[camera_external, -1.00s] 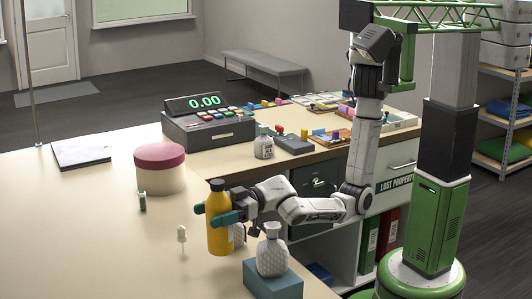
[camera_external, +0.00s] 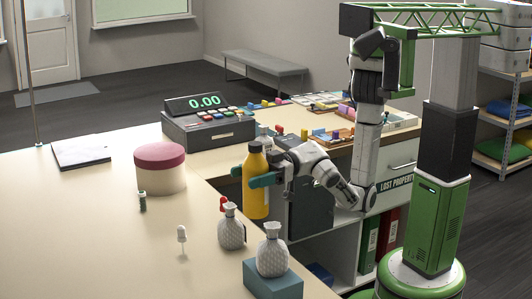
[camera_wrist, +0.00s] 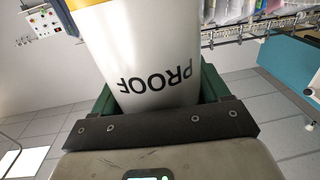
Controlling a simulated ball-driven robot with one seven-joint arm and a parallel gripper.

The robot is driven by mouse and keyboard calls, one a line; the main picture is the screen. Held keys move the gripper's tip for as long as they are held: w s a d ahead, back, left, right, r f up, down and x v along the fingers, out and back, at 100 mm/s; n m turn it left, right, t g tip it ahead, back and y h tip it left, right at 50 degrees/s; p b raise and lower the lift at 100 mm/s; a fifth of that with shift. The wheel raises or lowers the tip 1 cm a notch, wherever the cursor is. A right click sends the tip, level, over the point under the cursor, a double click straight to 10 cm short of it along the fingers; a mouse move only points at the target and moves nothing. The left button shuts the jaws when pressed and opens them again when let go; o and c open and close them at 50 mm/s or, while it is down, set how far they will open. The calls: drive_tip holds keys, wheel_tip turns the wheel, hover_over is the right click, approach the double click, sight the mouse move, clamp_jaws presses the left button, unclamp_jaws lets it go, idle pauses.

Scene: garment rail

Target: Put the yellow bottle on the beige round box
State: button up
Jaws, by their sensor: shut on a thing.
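The yellow bottle (camera_external: 255,190) with a dark cap is held upright in my gripper (camera_external: 264,180), beside the counter's right edge in the external view. My gripper's green fingers are shut around its middle. In the wrist view, the bottle (camera_wrist: 150,55) fills the space between the fingers, its pale side with the word PROOF facing the camera. The beige round box (camera_external: 160,177) with a dark pink lid stands on the counter to the left of the bottle, apart from it. Nothing sits on its lid.
Another textured bottle (camera_external: 272,252) stands on a blue block (camera_external: 272,281). A small white item (camera_external: 182,238) and a small dark green item (camera_external: 142,202) stand near the box. A cash register (camera_external: 208,127) is behind.

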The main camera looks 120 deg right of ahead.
drive_tip(key=w+d+r+m+h+b, duration=0.1)
drive_tip(key=w+d+r+m+h, duration=0.2)
drive_tip(key=d, duration=0.9)
drive_tip(key=d+r+m+h+b, duration=0.15)
drive_tip(key=d+h, duration=0.35)
drive_tip(key=d, duration=0.7)
drive_tip(key=s+d+r+m+g+h+b, duration=0.1)
drive_tip(key=s+d+r, duration=0.25)
drive_tip(key=d, duration=0.45)
drive_tip(key=s+d+r+m+g+h, duration=0.1)
drive_tip(key=s+d+r+h, duration=0.2)
drive_tip(key=d, duration=0.4)
drive_tip(key=s+d+r+m+g+b, duration=0.1)
drive_tip(key=s+d+r+m, duration=0.2)
drive_tip(key=d, duration=0.5)
drive_tip(key=w+d+f+n+p, duration=0.1)
drive_tip(key=w+d+f+p, duration=0.2)
drive_tip(key=w+d+f, duration=0.3)
drive_tip(key=shift+w+d+f, duration=0.15)
drive_tip(key=shift+w+f, duration=2.25)
drive_tip(key=shift+f, duration=1.1)
drive_tip(key=shift+f, duration=0.2)
